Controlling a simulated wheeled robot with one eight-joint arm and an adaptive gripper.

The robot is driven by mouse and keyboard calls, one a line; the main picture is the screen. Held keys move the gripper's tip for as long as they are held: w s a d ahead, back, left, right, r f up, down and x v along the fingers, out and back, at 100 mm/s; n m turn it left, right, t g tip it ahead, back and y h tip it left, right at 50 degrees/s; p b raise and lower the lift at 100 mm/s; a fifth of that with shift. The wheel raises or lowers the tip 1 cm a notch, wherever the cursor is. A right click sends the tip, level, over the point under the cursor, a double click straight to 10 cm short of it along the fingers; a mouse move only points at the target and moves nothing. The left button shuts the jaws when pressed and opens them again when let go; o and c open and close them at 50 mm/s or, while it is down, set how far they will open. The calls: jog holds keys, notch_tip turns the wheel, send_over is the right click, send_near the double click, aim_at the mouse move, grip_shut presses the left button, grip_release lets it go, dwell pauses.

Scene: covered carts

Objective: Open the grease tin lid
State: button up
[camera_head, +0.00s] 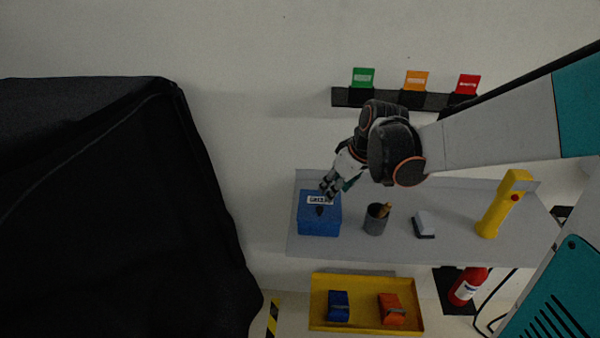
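The grease tin (318,227) is a blue box at the left end of a grey shelf. Its lid (309,210) looks closed and carries a white label, partly readable as grease, with a small dark knob (319,211) near its front. My gripper (329,193) is at the back right part of the lid, fingers pointing down and overlapping the label's right end. I cannot tell whether the fingers touch the lid or hover above it. The fingers are small and dark here, and their gap is unclear.
On the grey shelf (350,247) stand a dark cup (376,220), an eraser-like block (424,226) and a yellow torch-like object (503,205). A yellow tray (367,326) below holds blue and orange items. A black covered cart (120,220) fills the left.

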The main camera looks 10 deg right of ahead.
aim_at(320, 208)
jog(key=b+x, duration=0.2)
jog(key=x, duration=1)
jog(key=shift+b, duration=0.4)
grip_shut()
